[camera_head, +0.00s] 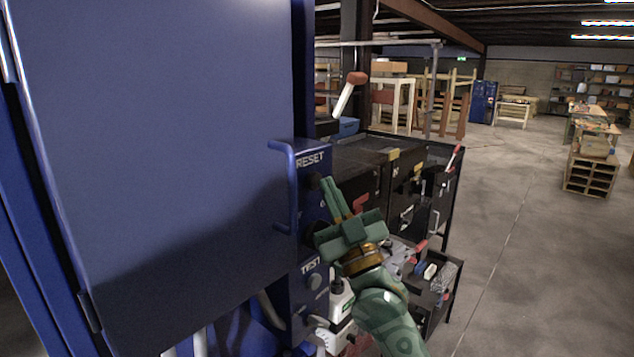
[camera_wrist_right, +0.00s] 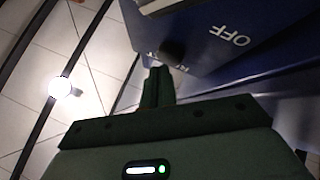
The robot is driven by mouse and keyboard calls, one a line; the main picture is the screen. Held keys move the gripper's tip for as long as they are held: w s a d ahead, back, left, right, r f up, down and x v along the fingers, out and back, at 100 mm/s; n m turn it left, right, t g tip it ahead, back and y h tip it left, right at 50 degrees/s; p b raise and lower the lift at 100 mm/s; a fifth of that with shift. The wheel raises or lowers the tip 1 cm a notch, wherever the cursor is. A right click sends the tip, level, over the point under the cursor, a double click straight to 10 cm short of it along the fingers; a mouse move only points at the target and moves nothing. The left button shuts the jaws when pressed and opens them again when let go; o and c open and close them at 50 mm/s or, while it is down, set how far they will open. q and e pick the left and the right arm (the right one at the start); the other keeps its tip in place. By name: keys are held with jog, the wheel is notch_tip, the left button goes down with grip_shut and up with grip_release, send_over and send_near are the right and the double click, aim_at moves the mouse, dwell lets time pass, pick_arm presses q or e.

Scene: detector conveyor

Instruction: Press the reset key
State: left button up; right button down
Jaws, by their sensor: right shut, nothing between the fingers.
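The blue control panel (camera_head: 311,215) on the cabinet's side carries a white RESET label (camera_head: 310,160) near its top. A dark round key (camera_head: 313,181) shows just below that label. My right gripper (camera_head: 328,182) is shut and empty, its fingertips close to the right of this key; contact cannot be told. In the right wrist view the shut fingers (camera_wrist_right: 158,72) point at a dark round knob (camera_wrist_right: 172,51) on a blue face with an OFF label. Which key this is cannot be told. My left gripper is not in view.
The large blue cabinet door (camera_head: 160,140) with its handle (camera_head: 285,190) fills the left. A TEST label and button (camera_head: 314,281) sit lower on the panel. A dark workbench (camera_head: 420,155) with tools stands behind my right arm. Open floor (camera_head: 530,240) lies to the right.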

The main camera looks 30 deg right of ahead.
jog(key=shift+w+a, duration=0.15)
jog(key=shift+w, duration=0.3)
dwell(0.4)
jog(key=shift+s, duration=0.15)
jog(key=shift+s+d+p, duration=0.35)
jog(key=shift+s+p, duration=0.1)
jog(key=shift+s, duration=0.25)
jog(key=shift+s+d+p, duration=0.25)
jog(key=shift+s+d, duration=0.05)
jog(key=shift+s, duration=0.45)
jog(key=shift+s+d+p, duration=0.2)
jog(key=shift+s+d, duration=0.15)
jog(key=shift+s, duration=0.45)
jog(key=shift+s+d+p, duration=0.25)
jog(key=shift+s+d, duration=0.05)
jog(key=shift+s, duration=0.45)
